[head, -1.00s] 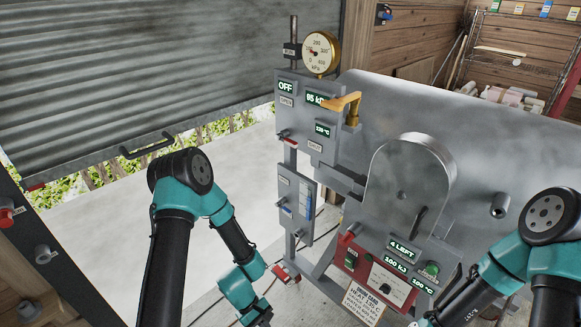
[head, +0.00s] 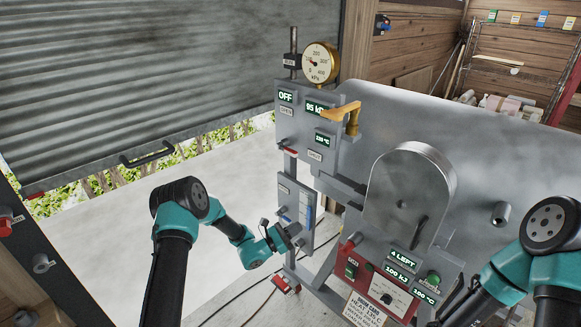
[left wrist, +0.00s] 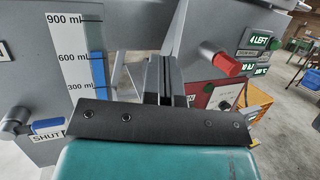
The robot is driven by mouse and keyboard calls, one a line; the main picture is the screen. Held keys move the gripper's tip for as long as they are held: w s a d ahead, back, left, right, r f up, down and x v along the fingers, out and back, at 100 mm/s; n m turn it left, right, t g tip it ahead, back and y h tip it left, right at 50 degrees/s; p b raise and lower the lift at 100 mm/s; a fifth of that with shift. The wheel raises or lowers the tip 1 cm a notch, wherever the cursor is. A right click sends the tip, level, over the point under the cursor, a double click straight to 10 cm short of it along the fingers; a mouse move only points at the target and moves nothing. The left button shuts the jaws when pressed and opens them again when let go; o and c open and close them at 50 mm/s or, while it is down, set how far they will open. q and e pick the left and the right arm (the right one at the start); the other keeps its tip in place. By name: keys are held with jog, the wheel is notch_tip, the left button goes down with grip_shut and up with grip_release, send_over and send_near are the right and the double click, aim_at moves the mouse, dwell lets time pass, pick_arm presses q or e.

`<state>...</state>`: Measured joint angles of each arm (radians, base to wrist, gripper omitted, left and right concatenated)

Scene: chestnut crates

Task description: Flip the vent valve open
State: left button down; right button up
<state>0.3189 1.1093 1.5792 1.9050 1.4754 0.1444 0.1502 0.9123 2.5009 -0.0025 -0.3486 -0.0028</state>
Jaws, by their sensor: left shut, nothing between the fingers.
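The grey valve panel (head: 296,130) stands at centre, with OPEN and SHUT tags. A yellow handle (head: 341,114) points left across its upper part. A smaller red-tipped lever (head: 288,150) sits at its lower left. No readable tag tells which one is the vent valve. My left gripper (head: 294,232) is below them, in front of the lower panel (head: 285,188), shut and empty. Its dark fingers (left wrist: 166,80) show together in the left wrist view. A blue lever (left wrist: 15,126) beside a SHUT tag shows there at left. My right arm is at the right edge; its gripper is out of frame.
A brass gauge (head: 320,62) tops the panel. Right of it is a rounded grey drum housing (head: 405,190) above a red control box (head: 372,285). A red knob (left wrist: 228,65) is right of my fingers in the left wrist view.

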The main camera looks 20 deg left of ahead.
aim_at(286, 150)
pick_arm(q)
jog(key=w+a+r+n+t+y, duration=0.3)
jog(key=w+a+r+n+t, duration=0.1)
jog(key=w+a+r+t, duration=0.2)
jog(key=a+r+t, duration=0.1)
jog(key=a+t, duration=0.1)
jog(key=t, duration=0.1)
jog(key=shift+a+r+n, duration=0.2)
jog(key=shift+a+n, duration=0.1)
jog(key=shift+a, duration=0.05)
jog(key=s+a+r+x, duration=0.1)
jog(key=s+r+x, duration=0.1)
jog(key=x, duration=1)
jog(key=shift+w+r, duration=0.3)
jog(key=shift+r, duration=0.1)
